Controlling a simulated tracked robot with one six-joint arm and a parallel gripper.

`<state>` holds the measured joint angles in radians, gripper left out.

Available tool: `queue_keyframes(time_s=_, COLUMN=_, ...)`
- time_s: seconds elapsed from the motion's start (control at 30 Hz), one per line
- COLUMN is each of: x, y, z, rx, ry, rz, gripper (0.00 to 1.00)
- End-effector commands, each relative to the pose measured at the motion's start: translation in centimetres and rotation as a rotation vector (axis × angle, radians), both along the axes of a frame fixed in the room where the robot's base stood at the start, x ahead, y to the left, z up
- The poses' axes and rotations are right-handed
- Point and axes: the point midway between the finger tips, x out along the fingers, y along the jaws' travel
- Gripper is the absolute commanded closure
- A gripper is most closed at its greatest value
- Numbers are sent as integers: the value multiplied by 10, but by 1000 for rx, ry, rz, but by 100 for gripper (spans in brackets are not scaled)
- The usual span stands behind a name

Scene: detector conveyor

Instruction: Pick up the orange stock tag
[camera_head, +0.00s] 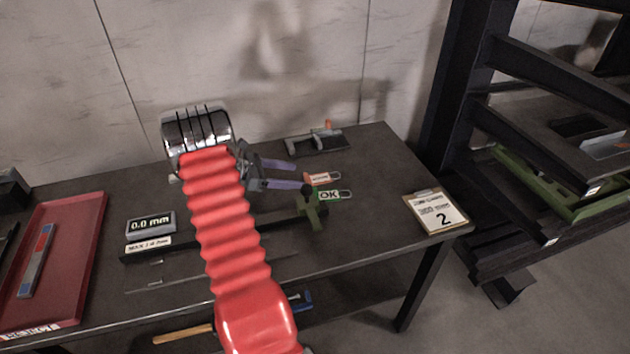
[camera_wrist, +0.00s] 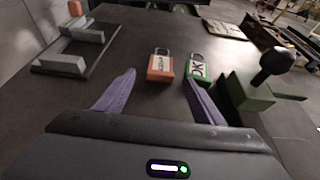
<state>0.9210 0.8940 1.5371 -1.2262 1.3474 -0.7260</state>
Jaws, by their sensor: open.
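The orange stock tag (camera_head: 322,178) lies flat on the dark table, just behind the green OK tag (camera_head: 333,196). In the wrist view the orange tag (camera_wrist: 160,66) lies ahead of my gripper (camera_wrist: 158,88), between the lines of its two purple fingers. The green tag (camera_wrist: 198,68) lies close on its right, ahead of the right fingertip. My gripper (camera_head: 287,174) is open and empty, its fingers pointing right toward the tags. The fingertips are short of the orange tag; their height above the table is hard to tell.
A green stand with a black knob (camera_head: 312,212) is close to the right finger. A grey fixture with an orange part (camera_head: 318,140) stands at the back. A clipboard (camera_head: 436,212) lies at the right edge. A red reject tray (camera_head: 65,255) and a gauge display (camera_head: 151,224) are left.

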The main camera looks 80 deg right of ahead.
Motion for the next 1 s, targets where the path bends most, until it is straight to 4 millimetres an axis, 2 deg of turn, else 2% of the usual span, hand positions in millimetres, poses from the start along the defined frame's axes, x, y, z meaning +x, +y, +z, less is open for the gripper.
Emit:
queue_keyframes(time_s=0.3, x=-34, y=-16, z=-13, rx=2, ry=1, rz=-3, gripper=38)
queue_keyframes(time_s=0.4, x=-39, y=-20, z=-16, rx=1, ry=2, rz=-1, gripper=38)
queue_keyframes(time_s=1.0, x=-40, y=-20, z=-16, rx=1, ry=0, rz=0, gripper=40)
